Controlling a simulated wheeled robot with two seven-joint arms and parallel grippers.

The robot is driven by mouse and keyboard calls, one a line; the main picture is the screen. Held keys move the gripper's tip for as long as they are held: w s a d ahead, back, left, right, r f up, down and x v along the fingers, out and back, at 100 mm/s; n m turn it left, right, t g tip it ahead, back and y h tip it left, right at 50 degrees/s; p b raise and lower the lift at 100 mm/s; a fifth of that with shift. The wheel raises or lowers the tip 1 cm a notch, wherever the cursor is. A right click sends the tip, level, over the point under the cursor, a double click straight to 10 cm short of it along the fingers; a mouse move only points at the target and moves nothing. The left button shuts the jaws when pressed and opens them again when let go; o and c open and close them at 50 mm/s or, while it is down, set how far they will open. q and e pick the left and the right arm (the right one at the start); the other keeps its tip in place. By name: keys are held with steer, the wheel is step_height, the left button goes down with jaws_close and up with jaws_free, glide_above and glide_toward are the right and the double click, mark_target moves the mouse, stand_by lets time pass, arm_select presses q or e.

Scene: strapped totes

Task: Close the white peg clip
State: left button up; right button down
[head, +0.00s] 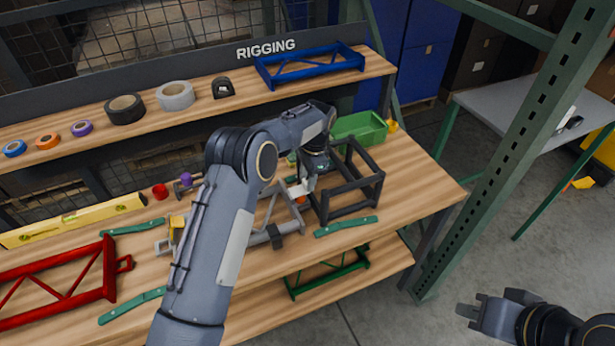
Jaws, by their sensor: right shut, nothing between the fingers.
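My left arm reaches across the bench, and its gripper (304,188) points down beside a dark box-shaped frame. A small white piece (297,193), which looks like the white peg clip, shows right at the fingertips. The wrist and fingers cover part of it, so I cannot tell whether it is open or gripped. It sits by a grey tubular frame (265,218), with a small orange part (301,200) beside it. My right gripper (468,312) is shut and empty, low at the right, away from the bench over the floor.
The dark frame (352,205) stands close right of my left gripper, with a green bin (358,128) behind. Green strips (346,227), a red frame (65,285) and a yellow level (75,219) lie on the bench. A green rack post (500,165) rises at right.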

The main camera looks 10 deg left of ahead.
arm_select(q)
steer(key=shift+o, duration=1.3)
step_height(320, 180, up, 8)
steer(key=b, duration=0.1)
steer(key=shift+w+d+f, duration=0.15)
steer(key=shift+w+d, duration=0.1)
steer(key=shift+d, duration=0.2)
